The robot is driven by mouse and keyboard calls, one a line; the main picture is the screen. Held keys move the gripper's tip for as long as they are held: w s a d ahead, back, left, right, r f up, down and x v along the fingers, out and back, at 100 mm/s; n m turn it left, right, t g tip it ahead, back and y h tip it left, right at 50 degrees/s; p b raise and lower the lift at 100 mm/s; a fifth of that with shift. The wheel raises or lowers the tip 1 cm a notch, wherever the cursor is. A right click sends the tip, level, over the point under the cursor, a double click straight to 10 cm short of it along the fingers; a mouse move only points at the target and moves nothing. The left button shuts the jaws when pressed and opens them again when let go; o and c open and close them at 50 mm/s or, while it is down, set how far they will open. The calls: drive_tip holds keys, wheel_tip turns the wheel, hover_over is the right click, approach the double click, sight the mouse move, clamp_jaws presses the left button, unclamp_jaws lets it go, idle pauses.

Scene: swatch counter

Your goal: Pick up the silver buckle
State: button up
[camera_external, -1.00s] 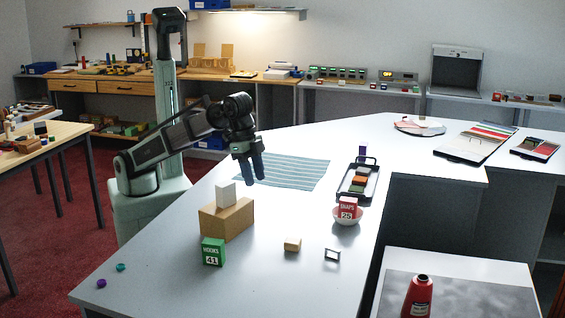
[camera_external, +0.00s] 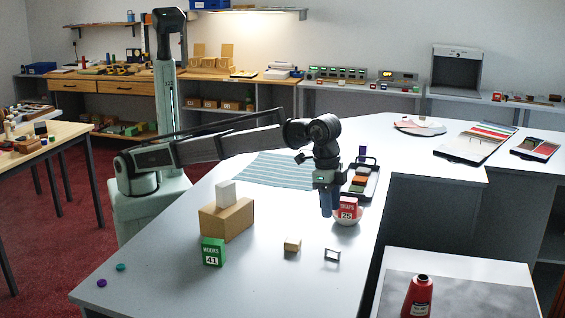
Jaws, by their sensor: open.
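The silver buckle (camera_external: 332,255) is a small square frame lying on the grey counter near its right edge. My gripper (camera_external: 328,213) points down above the counter, behind and above the buckle and apart from it. It is open with nothing seen between its fingers. The gap between the fingers is hard to make out from this side.
A wooden block (camera_external: 292,244) lies left of the buckle. A green box (camera_external: 213,252) and a larger wooden block (camera_external: 227,219) stand further left. A black tray (camera_external: 371,186) is behind.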

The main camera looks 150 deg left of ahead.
hover_over(333, 249)
drive_tip(key=s, duration=0.1)
wheel_tip(333, 249, down, 6)
drive_tip(key=shift+s+f, duration=0.15)
drive_tip(key=shift+f, duration=0.1)
drive_tip(key=shift+w+f, duration=0.2)
drive_tip(key=shift+f, duration=0.7)
drive_tip(key=shift+w+f, duration=0.15)
drive_tip(key=shift+f, duration=0.75)
drive_tip(key=shift+w+f, duration=0.2)
drive_tip(key=shift+f, duration=0.7)
clamp_jaws()
